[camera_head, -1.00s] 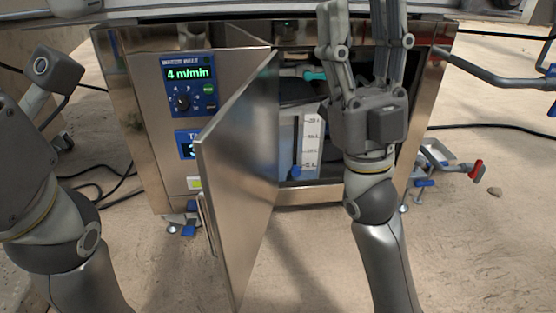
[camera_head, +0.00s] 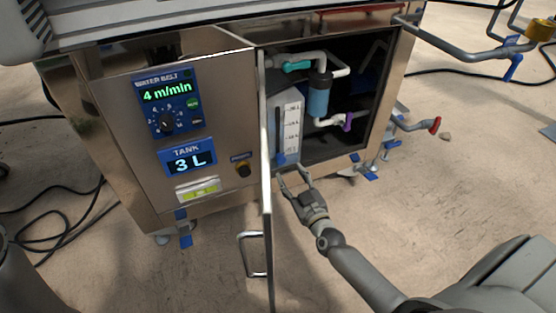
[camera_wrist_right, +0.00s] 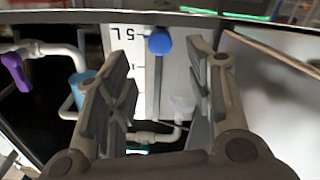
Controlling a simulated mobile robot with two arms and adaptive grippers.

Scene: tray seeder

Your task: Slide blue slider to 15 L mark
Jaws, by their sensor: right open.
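The blue slider (camera_head: 281,159) sits low on the slot beside the white scale strip (camera_head: 292,130) on the tank inside the open cabinet. The small tank display (camera_head: 191,161) reads 3 L. In the right wrist view the slider shows as a round blue knob (camera_wrist_right: 159,41), next to a mark of which "5 L" can be read. My right gripper (camera_head: 293,170) is open just in front of and below the slider. In the wrist view the knob lies beyond the gap between the open fingers (camera_wrist_right: 158,75); contact cannot be told. My left gripper is out of view.
The open cabinet door (camera_head: 265,190) stands edge-on just left of my right gripper. Pipes with a blue filter (camera_head: 318,94) and a purple-handled valve (camera_head: 347,121) are right of the tank. The floor in front is clear.

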